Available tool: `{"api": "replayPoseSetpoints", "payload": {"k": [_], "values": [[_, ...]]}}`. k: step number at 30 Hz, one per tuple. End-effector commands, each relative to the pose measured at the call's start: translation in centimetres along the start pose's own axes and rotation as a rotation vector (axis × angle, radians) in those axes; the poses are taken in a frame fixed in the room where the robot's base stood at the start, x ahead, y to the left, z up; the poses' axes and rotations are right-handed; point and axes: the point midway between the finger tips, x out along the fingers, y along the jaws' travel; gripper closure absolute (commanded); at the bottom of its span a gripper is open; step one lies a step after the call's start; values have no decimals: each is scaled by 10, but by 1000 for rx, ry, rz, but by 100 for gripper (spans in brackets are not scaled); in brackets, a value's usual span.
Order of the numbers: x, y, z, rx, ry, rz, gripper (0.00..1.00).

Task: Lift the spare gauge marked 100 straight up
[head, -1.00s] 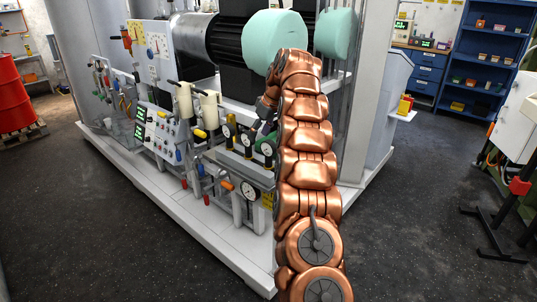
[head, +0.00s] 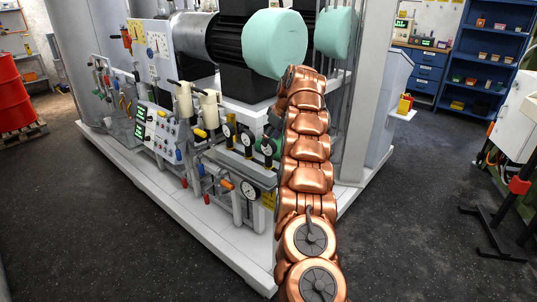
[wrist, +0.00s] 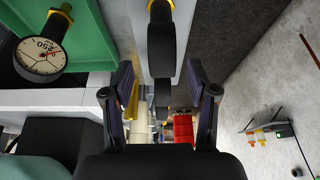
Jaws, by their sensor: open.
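In the wrist view, my gripper (wrist: 160,82) is open, its two dark fingers spread apart. A dark, rounded thing (wrist: 161,45), seen edge-on with brass at its top, lies in line with the gap between them; I cannot tell whether it is a gauge. A white-faced gauge (wrist: 41,54) with a brass stem lies in a green tray at the upper left, its number hard to read. In the head view, several dark-rimmed gauges stand in a row, one of them here (head: 247,139). No mark 100 is readable. My arm mostly hides the gripper there.
The green tray (wrist: 90,22) and a pale ledge (wrist: 58,98) lie left of my fingers. In the head view, a machine with a large mint-green cover (head: 274,44) stands behind the gauges. Another gauge (head: 249,190) is on the lower pipework. The dark floor (head: 420,245) at right is mostly clear.

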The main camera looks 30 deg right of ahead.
Motion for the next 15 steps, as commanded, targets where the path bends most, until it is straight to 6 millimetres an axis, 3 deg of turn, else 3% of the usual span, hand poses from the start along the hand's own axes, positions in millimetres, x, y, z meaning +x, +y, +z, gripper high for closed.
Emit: {"api": "replayPoseSetpoints", "payload": {"k": [8,15], "values": [[9,-2,0,0,-3,-3,42],[28,-3,0,1,-3,-3,42]]}}
